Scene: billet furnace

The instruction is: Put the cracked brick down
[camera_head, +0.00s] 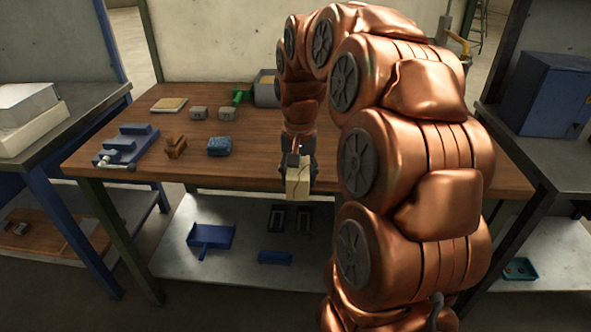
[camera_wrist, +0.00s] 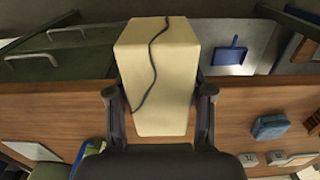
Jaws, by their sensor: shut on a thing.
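The cracked brick (camera_wrist: 172,85) is pale cream with a dark jagged crack line running down its face in the wrist view. My gripper (camera_wrist: 160,98) is shut on it, one finger on each side. In the head view the brick (camera_head: 298,181) hangs at the end of my gripper (camera_head: 299,165), at the front edge of the wooden bench (camera_head: 250,178). From this view I cannot tell its exact height, or whether it touches the bench.
On the bench left of my gripper are a blue block (camera_head: 220,146), a brown block (camera_head: 176,147), a blue stepped fixture (camera_head: 127,145), two small grey blocks (camera_head: 198,112) and a pale flat pad (camera_head: 169,105). A lower shelf (camera_head: 170,262) holds a blue dustpan (camera_head: 211,236).

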